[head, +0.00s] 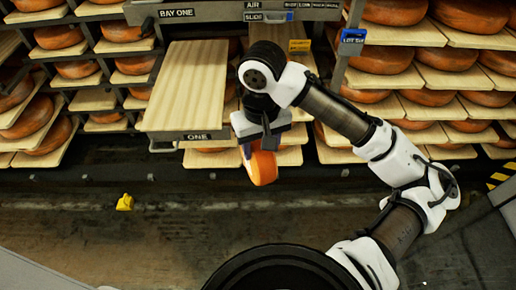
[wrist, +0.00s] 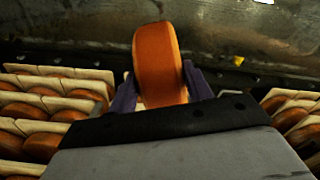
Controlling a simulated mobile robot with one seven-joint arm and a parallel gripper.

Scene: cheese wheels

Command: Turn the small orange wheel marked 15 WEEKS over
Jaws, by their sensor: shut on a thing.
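A small orange wheel (head: 263,168) hangs from my gripper (head: 250,152) in the head view, in the air just in front of the right edge of the pulled-out board marked ONE (head: 190,90). In the wrist view the wheel (wrist: 158,50) stands on edge between the two purple fingers of my gripper (wrist: 160,85), which are shut on its sides. No 15 WEEKS mark can be read on the wheel. The board marked ONE is bare.
Racks of orange wheels on boards (head: 450,80) fill the back on both sides. A label reads BAY ONE (head: 182,12), and a blue tag reads LOT SET (head: 352,36). A small yellow object (head: 125,202) lies on the otherwise clear floor.

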